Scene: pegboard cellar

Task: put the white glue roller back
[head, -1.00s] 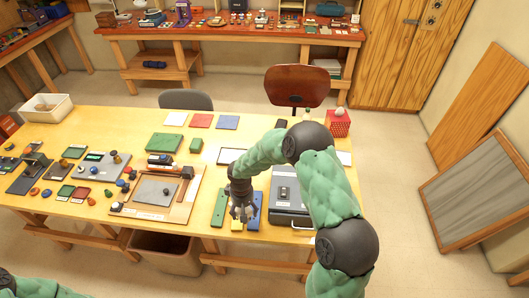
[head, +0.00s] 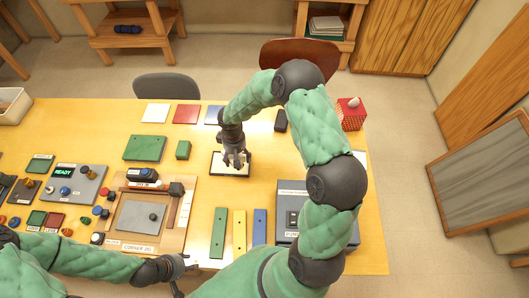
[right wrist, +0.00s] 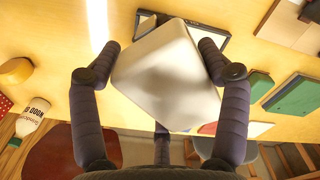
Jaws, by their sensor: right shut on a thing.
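My right gripper (head: 235,160) is over a black-framed white tray (head: 216,171) on the yellow table in the head view. In the right wrist view its fingers (right wrist: 165,72) are shut on a pale, smooth, rounded block, which I take for the white glue roller (right wrist: 165,80). The block hides part of the dark-framed tray (right wrist: 203,33) behind it. I cannot tell whether the block touches the tray. My left gripper (head: 180,272) is near the table's front edge, fingers apart, with nothing seen between them.
Green, yellow and blue strips (head: 239,228) and a grey case (head: 287,222) lie nearer. A green block (head: 183,150), a green slab (head: 145,148) and a wooden board with a grey plate (head: 140,216) lie left. A dark item (head: 281,121) and red dotted box (head: 351,114) stand right.

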